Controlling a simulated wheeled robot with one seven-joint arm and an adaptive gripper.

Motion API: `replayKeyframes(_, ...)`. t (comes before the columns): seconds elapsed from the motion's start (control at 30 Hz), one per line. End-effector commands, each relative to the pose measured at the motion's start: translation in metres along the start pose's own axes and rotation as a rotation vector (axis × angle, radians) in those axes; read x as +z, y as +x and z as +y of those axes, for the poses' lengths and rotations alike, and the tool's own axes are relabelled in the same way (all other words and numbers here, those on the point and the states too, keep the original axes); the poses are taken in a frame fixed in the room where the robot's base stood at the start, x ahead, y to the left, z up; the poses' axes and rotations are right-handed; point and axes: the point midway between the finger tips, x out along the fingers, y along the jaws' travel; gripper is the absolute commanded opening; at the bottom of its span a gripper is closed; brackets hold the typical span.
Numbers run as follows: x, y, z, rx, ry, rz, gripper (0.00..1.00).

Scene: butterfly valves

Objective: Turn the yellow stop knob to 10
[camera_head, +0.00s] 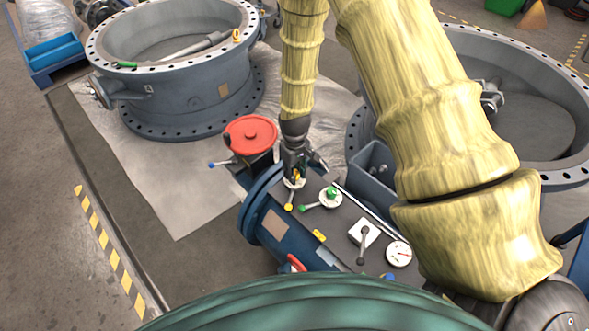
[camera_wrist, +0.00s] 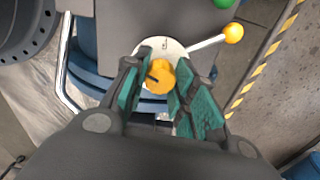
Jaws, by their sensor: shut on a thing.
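The yellow stop knob (camera_wrist: 159,76) sits on a round white dial plate (camera_wrist: 153,48) and carries a dark pointer mark on its top. In the wrist view my gripper (camera_wrist: 160,84) has its green-padded fingers on both sides of the knob, closed on it. In the head view my gripper (camera_head: 295,172) points down at the dial on the grey panel, and only a little yellow of the knob shows there. A lever with a yellow ball (camera_wrist: 233,33) reaches out from the same dial; it also shows in the head view (camera_head: 288,207). The dial's numbers are too small to read.
A green-knobbed lever dial (camera_head: 331,196), a white square plate with a grey lever (camera_head: 364,233) and a round gauge (camera_head: 398,254) lie to the right on the panel. A red handwheel (camera_head: 250,135) stands at the left. Large flanged valve bodies (camera_head: 190,85) are behind.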

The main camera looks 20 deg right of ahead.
Motion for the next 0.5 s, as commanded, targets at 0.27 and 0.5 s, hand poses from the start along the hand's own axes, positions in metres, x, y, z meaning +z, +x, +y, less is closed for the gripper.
replayKeyframes(0.27,-0.0005,-0.0011,0.0006,0.001,0.127,0.001,0.03)
replayKeyframes(0.5,-0.0008,-0.0006,0.0007,0.001,0.17,0.002,0.03)
